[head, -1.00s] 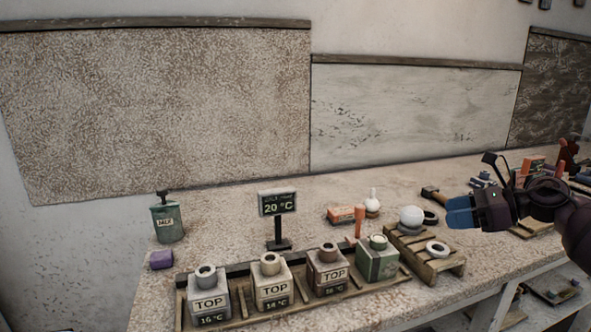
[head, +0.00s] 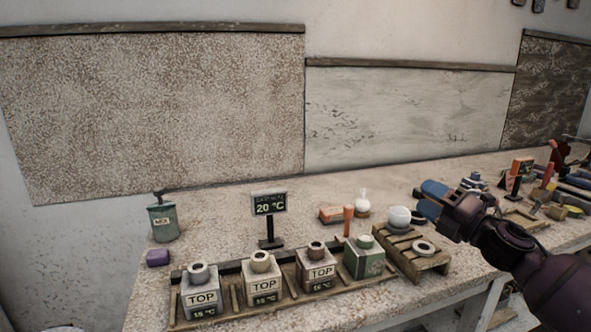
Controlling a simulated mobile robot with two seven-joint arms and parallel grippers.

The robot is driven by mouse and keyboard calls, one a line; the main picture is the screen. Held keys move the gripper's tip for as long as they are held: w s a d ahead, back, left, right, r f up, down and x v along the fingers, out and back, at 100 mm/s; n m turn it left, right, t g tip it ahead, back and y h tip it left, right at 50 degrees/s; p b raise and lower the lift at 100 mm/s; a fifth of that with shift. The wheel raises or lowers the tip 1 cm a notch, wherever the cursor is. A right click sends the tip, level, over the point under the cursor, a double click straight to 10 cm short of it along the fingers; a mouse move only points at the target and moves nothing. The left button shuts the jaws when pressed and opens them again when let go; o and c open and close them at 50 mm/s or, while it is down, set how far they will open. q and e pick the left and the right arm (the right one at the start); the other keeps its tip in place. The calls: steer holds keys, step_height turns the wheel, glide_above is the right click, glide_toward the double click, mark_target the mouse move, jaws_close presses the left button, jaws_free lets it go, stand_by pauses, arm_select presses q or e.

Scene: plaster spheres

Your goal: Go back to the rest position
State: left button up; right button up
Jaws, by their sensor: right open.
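My right gripper (head: 432,199) is open, with blue fingertips, above the right part of the bench, and its arm comes in from the lower right. It is empty as far as I can see. Left of its fingertips a white plaster sphere (head: 399,215) sits on a small wooden pallet (head: 408,262). A dark ring with a pale centre (head: 423,248) lies on the same pallet. I cannot tell whether the fingertips are clear of things behind them. My left gripper is not in view.
A wooden rack (head: 235,307) holds several boxes marked TOP and a green box (head: 364,258). A 20 °C display (head: 269,205) stands behind it. A green canister (head: 163,222) and a purple block (head: 158,257) stand left. Tools crowd the far right. The bench behind the display is clear.

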steer(key=s+a+f+m+h+p, duration=0.1)
steer(key=s+f+m+h+p, duration=0.3)
steer(key=s+f+m+h, duration=1.05)
arm_select(q)
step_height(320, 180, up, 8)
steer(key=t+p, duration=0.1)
steer(key=p, duration=0.3)
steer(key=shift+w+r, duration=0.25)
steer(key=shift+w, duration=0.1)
arm_select(e)
steer(key=s+f+m+g, duration=0.1)
steer(key=s+f+m, duration=0.3)
steer(key=s, duration=0.6)
steer(key=s+f+m+g+y, duration=0.1)
steer(key=s+f+m, duration=0.4)
steer(key=s, duration=0.6)
steer(key=s+f+m+g+y, duration=0.1)
steer(key=s+f+m+g, duration=0.2)
steer(key=s+f+m, duration=0.2)
steer(key=s+f, duration=0.3)
steer(key=s, duration=0.2)
steer(key=shift+s, duration=0.15)
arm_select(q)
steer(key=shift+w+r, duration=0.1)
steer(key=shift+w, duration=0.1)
arm_select(e)
steer(key=shift+d, duration=0.1)
